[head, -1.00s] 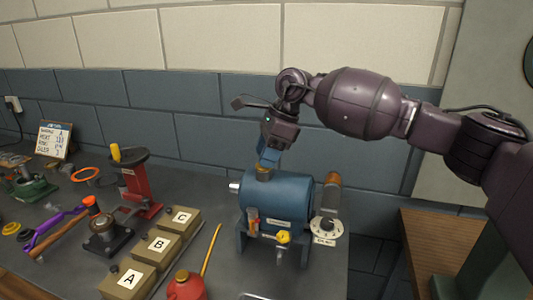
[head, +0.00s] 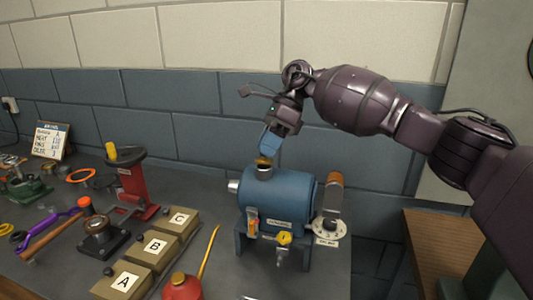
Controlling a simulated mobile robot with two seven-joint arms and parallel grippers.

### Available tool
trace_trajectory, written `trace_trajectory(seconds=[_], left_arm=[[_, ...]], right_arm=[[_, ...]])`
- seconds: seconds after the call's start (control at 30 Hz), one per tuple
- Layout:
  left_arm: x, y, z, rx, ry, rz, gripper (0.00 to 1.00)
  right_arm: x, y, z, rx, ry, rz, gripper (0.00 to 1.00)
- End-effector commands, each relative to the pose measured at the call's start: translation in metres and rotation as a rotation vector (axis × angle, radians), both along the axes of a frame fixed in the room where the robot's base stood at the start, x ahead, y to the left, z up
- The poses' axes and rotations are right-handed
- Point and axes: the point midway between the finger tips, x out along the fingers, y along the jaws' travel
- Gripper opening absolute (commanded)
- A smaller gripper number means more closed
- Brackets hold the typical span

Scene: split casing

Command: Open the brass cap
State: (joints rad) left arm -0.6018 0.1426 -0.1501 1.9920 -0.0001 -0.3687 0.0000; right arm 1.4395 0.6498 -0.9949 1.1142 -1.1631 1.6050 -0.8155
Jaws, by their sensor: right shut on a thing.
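The blue casing (head: 277,200) stands on legs on the grey bench. A short grey neck (head: 264,173) rises from its top. The brass cap (head: 263,160) is at the top of the neck, just under my right fingertips, and looks raised and tilted; I cannot tell whether a hinge joins it to the neck. My right gripper (head: 269,152), with blue fingers, comes down from above and is shut on the cap. The fingers partly hide it. My left gripper is not in view.
Boxes marked A (head: 126,281), B (head: 154,246) and C (head: 178,218), a red oil can (head: 183,288) and a red press (head: 136,184) stand to the left.

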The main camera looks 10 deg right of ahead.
Motion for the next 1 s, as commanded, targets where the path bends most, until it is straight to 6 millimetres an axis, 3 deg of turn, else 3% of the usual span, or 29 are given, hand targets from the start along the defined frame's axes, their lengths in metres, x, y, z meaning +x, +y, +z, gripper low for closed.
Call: trace_trajectory(seconds=[0.03,0.2,0.47,1.0], left_arm=[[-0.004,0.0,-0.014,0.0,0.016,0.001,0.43],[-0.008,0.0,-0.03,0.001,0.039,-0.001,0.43],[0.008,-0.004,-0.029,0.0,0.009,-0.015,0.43],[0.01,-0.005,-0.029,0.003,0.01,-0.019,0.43]], right_arm=[[0.004,0.0,-0.006,0.016,0.038,-0.002,0.0],[0.01,-0.003,-0.005,0.061,0.147,-0.001,0.0],[0.014,-0.005,-0.002,0.107,0.261,-0.002,0.0],[0.015,-0.007,0.004,0.125,0.301,-0.001,0.0]])
